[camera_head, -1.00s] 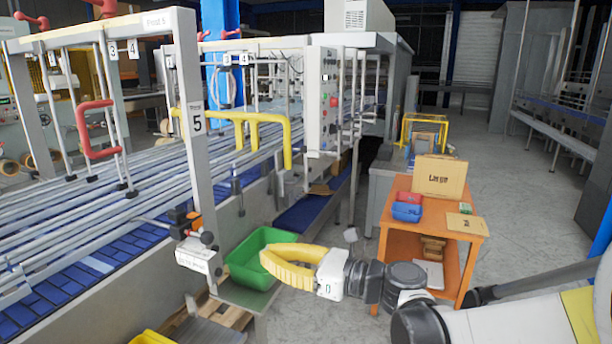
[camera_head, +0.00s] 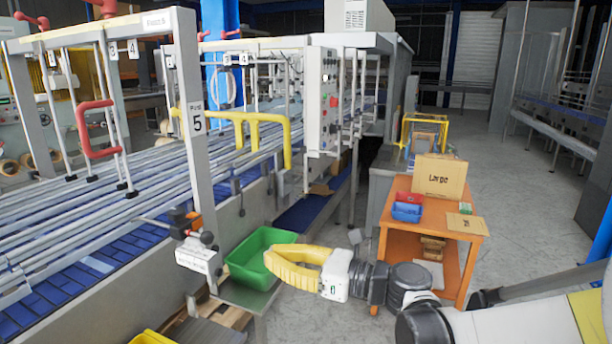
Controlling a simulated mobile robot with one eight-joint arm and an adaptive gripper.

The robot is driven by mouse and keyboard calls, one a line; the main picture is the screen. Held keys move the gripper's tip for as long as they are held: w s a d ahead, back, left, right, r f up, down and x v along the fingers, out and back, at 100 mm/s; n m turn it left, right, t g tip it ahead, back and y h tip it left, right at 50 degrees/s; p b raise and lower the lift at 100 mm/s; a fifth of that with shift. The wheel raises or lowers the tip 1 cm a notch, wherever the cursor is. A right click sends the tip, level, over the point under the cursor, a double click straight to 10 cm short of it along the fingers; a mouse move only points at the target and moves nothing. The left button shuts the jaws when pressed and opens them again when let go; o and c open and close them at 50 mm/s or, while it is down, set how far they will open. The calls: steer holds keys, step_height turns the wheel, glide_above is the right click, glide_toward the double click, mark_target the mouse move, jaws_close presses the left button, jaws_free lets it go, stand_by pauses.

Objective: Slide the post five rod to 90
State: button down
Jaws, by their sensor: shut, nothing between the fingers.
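The post five upright (camera_head: 195,110) is a grey post with a "5" label, left of centre. Low on it sits a clamp block with black knobs and an orange part (camera_head: 184,222), and below it a white labelled block (camera_head: 198,258). Thin grey rods run left from there over the conveyor; which one is the post five rod I cannot tell, and its scale is too small to read. My yellow gripper (camera_head: 268,258) is shut and empty. It points left in front of the green bin, to the right of the white block and apart from it.
The green bin (camera_head: 250,282) stands on a small shelf beside the post. A yellow bent bar (camera_head: 286,140) juts out above. Open floor lies at the right.

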steer(key=v, duration=1.2)
steer(key=shift+d, duration=0.35)
stand_by(5.5)
steer(key=shift+s, duration=0.15)
steer(key=c, duration=1.3)
jaws_free()
steer(key=shift+o, duration=0.2)
